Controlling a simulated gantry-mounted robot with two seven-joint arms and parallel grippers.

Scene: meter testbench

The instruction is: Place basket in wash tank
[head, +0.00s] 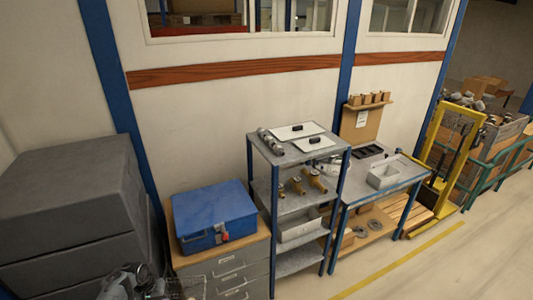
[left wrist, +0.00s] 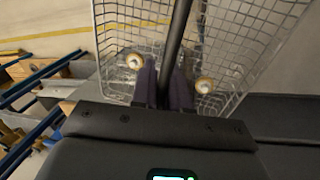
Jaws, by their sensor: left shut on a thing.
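A wire basket (left wrist: 225,40) fills the upper part of the left wrist view, with two round brass-rimmed pieces (left wrist: 135,62) inside it. My left gripper (left wrist: 164,78) is shut on the dark bar-like handle of the basket, which runs up between its fingers. In the head view, part of my left arm and gripper shows at the bottom left edge, with what looks like the basket's wire beside it, cut off by the frame. My right gripper is not in view.
A blue box (head: 213,215) stands on a grey drawer cabinet (head: 235,272). A shelf rack (head: 296,205) with brass meters stands beside it. Large dark grey boxes (head: 65,200) fill the left. A yellow frame (head: 462,150) stands at the right. Floor is clear at the lower right.

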